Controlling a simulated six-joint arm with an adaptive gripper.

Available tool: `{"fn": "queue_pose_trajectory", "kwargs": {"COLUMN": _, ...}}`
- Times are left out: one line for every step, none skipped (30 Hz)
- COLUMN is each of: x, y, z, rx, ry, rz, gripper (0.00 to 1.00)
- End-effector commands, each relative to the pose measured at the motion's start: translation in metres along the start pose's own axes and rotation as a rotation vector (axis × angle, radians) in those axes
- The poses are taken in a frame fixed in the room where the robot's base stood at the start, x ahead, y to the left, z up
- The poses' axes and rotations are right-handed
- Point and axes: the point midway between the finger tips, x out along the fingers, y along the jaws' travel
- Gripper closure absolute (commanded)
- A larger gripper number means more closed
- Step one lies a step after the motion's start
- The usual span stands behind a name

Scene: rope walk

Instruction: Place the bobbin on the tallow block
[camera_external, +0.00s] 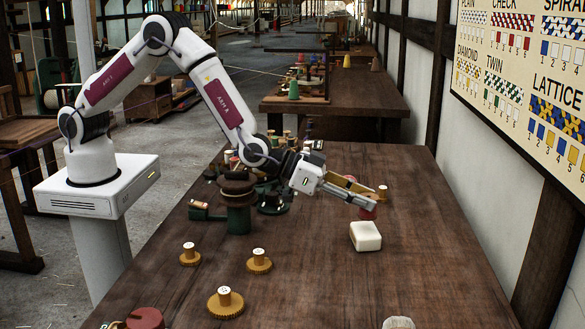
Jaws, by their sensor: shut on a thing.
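The tallow block (366,237) is a pale, rounded slab lying on the dark wooden table, right of the middle. My gripper (374,201) reaches in from the left, just behind and above the block. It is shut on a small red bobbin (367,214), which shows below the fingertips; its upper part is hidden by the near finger. The bobbin is behind the block in the picture. I cannot tell how far it is above the table. A small tan-topped piece (383,188) shows at the far finger's tip.
Golden toothed wheels with pale pegs (190,258), (259,265), (226,304) stand at the front left. A dark green device (237,218) stands left of my gripper. A red round piece (145,318) and a pale one (398,323) lie at the front edge. The table right of the block is clear.

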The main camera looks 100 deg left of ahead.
Motion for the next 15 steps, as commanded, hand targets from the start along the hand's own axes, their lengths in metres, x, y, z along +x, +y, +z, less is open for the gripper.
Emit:
{"fn": "queue_pose_trajectory", "kwargs": {"x": 0.002, "y": 0.0, "z": 0.005, "rx": 0.0, "ry": -0.002, "rz": 0.0, "gripper": 0.9}}
{"fn": "queue_pose_trajectory", "kwargs": {"x": 0.003, "y": 0.0, "z": 0.007, "rx": 0.0, "ry": -0.001, "rz": 0.0, "gripper": 0.9}}
{"fn": "queue_pose_trajectory", "kwargs": {"x": 0.004, "y": 0.0, "z": 0.011, "rx": 0.001, "ry": 0.0, "rz": 0.0, "gripper": 0.9}}
{"fn": "queue_pose_trajectory", "kwargs": {"x": 0.006, "y": 0.0, "z": 0.014, "rx": 0.001, "ry": -0.001, "rz": 0.0, "gripper": 0.9}}
{"fn": "queue_pose_trajectory", "kwargs": {"x": 0.007, "y": 0.0, "z": 0.017, "rx": 0.001, "ry": -0.001, "rz": 0.0, "gripper": 0.9}}
{"fn": "queue_pose_trajectory", "kwargs": {"x": 0.008, "y": 0.0, "z": 0.02, "rx": 0.001, "ry": -0.001, "rz": 0.0, "gripper": 0.9}}
{"fn": "queue_pose_trajectory", "kwargs": {"x": 0.009, "y": 0.0, "z": 0.022, "rx": 0.001, "ry": -0.001, "rz": 0.0, "gripper": 0.9}}
{"fn": "queue_pose_trajectory", "kwargs": {"x": 0.01, "y": 0.0, "z": 0.024, "rx": 0.001, "ry": 0.0, "rz": 0.0, "gripper": 0.9}}
{"fn": "queue_pose_trajectory", "kwargs": {"x": 0.011, "y": 0.0, "z": 0.026, "rx": 0.0, "ry": 0.0, "rz": 0.0, "gripper": 0.9}}
{"fn": "queue_pose_trajectory", "kwargs": {"x": 0.012, "y": 0.0, "z": 0.028, "rx": 0.0, "ry": 0.001, "rz": 0.0, "gripper": 0.9}}
{"fn": "queue_pose_trajectory", "kwargs": {"x": 0.012, "y": 0.0, "z": 0.028, "rx": 0.0, "ry": 0.001, "rz": 0.0, "gripper": 0.9}}
{"fn": "queue_pose_trajectory", "kwargs": {"x": 0.012, "y": 0.0, "z": 0.029, "rx": 0.0, "ry": 0.001, "rz": 0.0, "gripper": 0.9}}
{"fn": "queue_pose_trajectory", "kwargs": {"x": 0.012, "y": 0.0, "z": 0.029, "rx": 0.0, "ry": 0.001, "rz": 0.0, "gripper": 0.9}}
{"fn": "queue_pose_trajectory", "kwargs": {"x": 0.012, "y": 0.0, "z": 0.029, "rx": 0.0, "ry": 0.001, "rz": 0.0, "gripper": 0.9}}
{"fn": "queue_pose_trajectory", "kwargs": {"x": 0.012, "y": 0.0, "z": 0.029, "rx": 0.0, "ry": 0.001, "rz": 0.0, "gripper": 0.9}}
